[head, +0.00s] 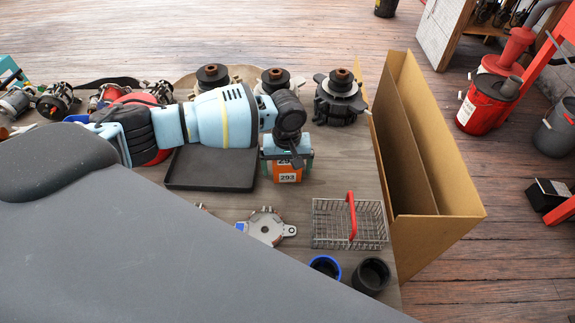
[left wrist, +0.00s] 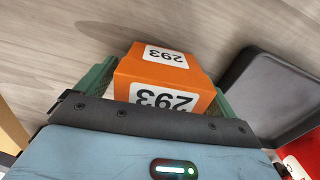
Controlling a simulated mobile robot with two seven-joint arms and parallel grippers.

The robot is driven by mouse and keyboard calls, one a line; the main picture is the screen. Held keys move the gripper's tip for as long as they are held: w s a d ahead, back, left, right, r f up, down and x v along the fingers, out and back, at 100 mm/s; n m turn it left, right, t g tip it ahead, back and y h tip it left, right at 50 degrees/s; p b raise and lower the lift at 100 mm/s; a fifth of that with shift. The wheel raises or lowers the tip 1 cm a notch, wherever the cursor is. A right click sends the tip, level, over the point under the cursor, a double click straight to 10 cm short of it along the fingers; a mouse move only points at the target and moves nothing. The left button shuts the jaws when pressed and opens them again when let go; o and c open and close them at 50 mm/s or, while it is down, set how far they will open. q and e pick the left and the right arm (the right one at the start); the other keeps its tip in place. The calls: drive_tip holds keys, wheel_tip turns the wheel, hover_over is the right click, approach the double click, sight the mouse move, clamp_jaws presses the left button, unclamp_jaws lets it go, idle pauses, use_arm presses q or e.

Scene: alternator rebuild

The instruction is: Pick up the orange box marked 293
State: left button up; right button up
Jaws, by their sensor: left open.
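The orange box marked 293 (head: 287,175) stands on the table right of the black tray, partly covered by my left gripper in the head view. In the left wrist view the orange box (left wrist: 150,75) shows two white labels reading 293. My left gripper (head: 287,158) is right above it. In the left wrist view its green fingers lie on either side of the box, and the jaws are open. Whether the fingers touch the box I cannot tell. My right gripper is not in view.
A black tray (head: 212,185) lies just left of the box. A wire basket (head: 335,240) with a red handle, a metal alternator housing part (head: 268,228) and two dark cups stand nearer. An open cardboard box (head: 440,220) is at the right. Several alternator parts line the back.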

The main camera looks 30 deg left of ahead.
use_arm(q)
drive_tip(key=shift+c, duration=0.3)
drive_tip(key=shift+r, duration=0.1)
drive_tip(key=c, duration=1.1)
wheel_tip(320, 180, up, 9)
drive_tip(key=shift+f+p, duration=0.2)
drive_tip(key=shift+p, duration=0.4)
drive_tip(key=shift+r, duration=0.7)
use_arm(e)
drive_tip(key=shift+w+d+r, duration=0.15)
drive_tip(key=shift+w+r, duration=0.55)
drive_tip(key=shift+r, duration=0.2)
